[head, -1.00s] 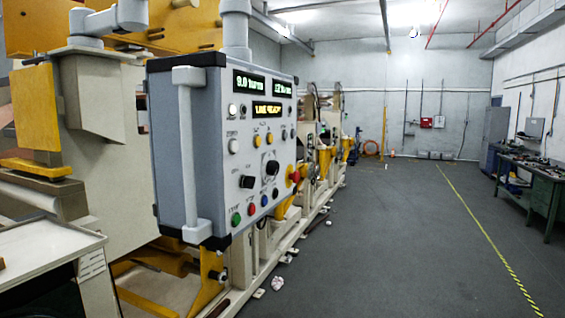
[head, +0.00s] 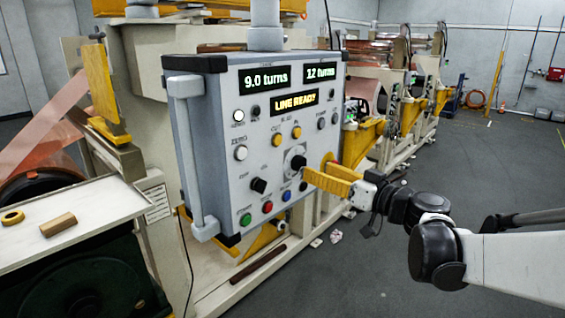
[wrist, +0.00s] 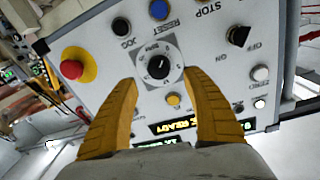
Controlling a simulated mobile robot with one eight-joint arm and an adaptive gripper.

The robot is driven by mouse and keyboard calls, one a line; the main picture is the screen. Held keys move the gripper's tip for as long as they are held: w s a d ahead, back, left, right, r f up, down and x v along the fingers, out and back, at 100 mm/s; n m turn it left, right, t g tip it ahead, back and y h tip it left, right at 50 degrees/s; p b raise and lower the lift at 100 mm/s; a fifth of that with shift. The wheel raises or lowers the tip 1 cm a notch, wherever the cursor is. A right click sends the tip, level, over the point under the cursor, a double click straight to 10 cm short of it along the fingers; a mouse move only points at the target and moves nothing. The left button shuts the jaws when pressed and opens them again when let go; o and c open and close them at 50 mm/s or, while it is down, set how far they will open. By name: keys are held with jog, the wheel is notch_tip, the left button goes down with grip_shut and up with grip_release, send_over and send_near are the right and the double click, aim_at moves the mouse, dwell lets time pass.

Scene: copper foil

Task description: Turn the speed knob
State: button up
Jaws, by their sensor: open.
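The speed knob (head: 298,162) is a black round knob on a square dial plate, on the front of the grey control panel (head: 222,108). In the wrist view the knob (wrist: 158,67) lies ahead, between the tips of my yellow fingers. My gripper (head: 315,170) reaches in from the right in the head view. It also shows in the wrist view (wrist: 160,85), open, with one finger on each side of the dial. The fingers appear apart from the knob; their exact distance from the panel is unclear.
A red emergency stop (wrist: 72,68) sits beside the dial. A black switch (wrist: 239,36) and several coloured buttons are nearby. A side table (head: 90,215) with a tape roll stands left. Open floor (head: 400,270) lies right.

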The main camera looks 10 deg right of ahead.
aim_at(303, 164)
jog(key=x, duration=0.6)
jog(key=shift+d, duration=0.1)
jog(key=c, duration=1.2)
